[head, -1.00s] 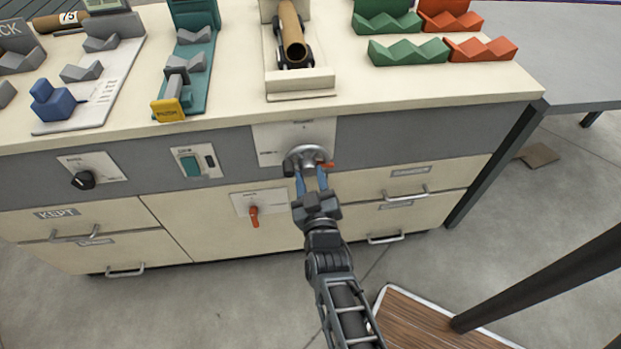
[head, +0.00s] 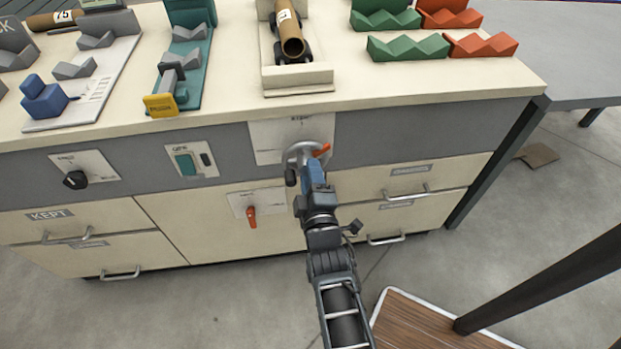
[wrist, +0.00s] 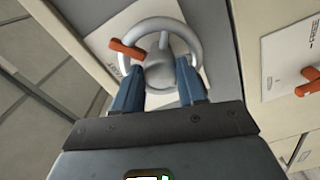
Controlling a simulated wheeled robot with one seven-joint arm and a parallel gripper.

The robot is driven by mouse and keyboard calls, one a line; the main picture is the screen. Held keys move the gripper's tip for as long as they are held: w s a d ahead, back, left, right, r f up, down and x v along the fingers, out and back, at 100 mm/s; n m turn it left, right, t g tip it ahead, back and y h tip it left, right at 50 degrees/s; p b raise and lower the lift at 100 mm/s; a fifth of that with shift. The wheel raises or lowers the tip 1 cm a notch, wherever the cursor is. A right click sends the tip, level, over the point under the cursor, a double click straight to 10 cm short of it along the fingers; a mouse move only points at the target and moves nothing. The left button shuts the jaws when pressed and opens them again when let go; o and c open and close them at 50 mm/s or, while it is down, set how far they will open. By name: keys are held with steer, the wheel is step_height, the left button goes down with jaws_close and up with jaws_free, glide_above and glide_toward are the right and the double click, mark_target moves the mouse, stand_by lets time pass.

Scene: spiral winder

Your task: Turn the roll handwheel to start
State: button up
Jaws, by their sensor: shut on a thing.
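The roll handwheel (head: 294,154) is a grey metal wheel on a white plate on the grey front panel, below the cradle with the tube. In the wrist view the handwheel (wrist: 186,32) shows its rim, its hub and an orange pointer (wrist: 128,49) lying toward the left of the hub. In the head view the orange pointer (head: 322,151) is at the wheel's upper right. My gripper (wrist: 160,80) is at the wheel, its two blue fingers either side of the lower hub area, shut on the handwheel. The exact contact is partly hidden.
A red lever (head: 251,216) on a white plate is left of my arm. A black knob (head: 75,180) and a green switch (head: 187,165) sit further left on the panel. Drawer handles (head: 407,192) stick out at right. A brown tube (head: 289,30) rests in the cradle above.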

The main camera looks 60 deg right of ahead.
steer(key=n+b, duration=0.6)
steer(key=n, duration=0.4)
steer(key=shift+n, duration=0.5)
steer(key=o, duration=1.1)
steer(key=shift+r, duration=0.15)
steer(key=shift+c, duration=0.2)
steer(key=shift+a, duration=0.1)
steer(key=b+v, duration=0.1)
steer(key=v, duration=0.6)
steer(key=shift+s+a, duration=0.25)
